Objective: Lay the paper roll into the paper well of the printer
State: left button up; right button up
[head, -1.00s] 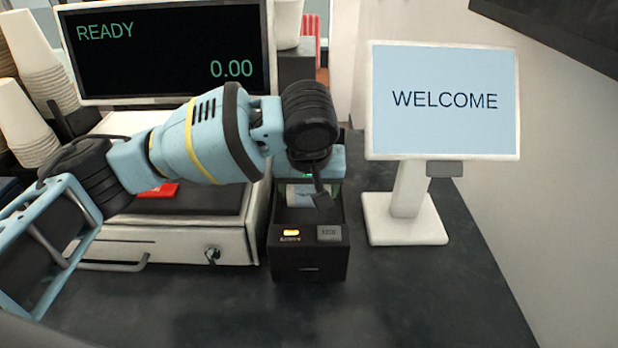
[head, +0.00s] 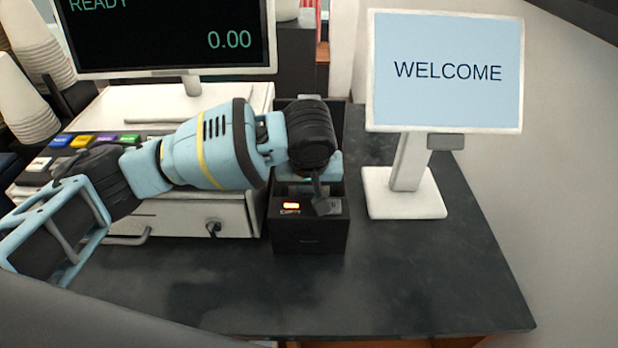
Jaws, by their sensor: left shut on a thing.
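The printer (head: 310,236) is a black box on the dark counter, with a lit orange-red light on its front top edge. A dark upright part, perhaps its open lid, stands behind my wrist. My left gripper (head: 320,195) reaches in from the left and points down over the printer's top opening, with one dark finger showing near the front panel. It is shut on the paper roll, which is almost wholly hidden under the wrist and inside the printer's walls. I cannot tell whether the roll touches the well floor. My right gripper is not in view.
A white customer screen (head: 445,70) reading WELCOME stands close to the printer's right. A white cash drawer (head: 190,215) with a register screen (head: 165,35) stands to its left. Stacked cups (head: 30,105) are at the far left. The counter (head: 400,280) in front is clear.

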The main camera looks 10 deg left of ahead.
pick_arm(q)
jog(key=shift+f, duration=0.75)
jog(key=o, duration=1.2)
jog(key=shift+o, duration=0.2)
jog(key=shift+w+r, duration=0.15)
jog(key=shift+r, duration=3.5)
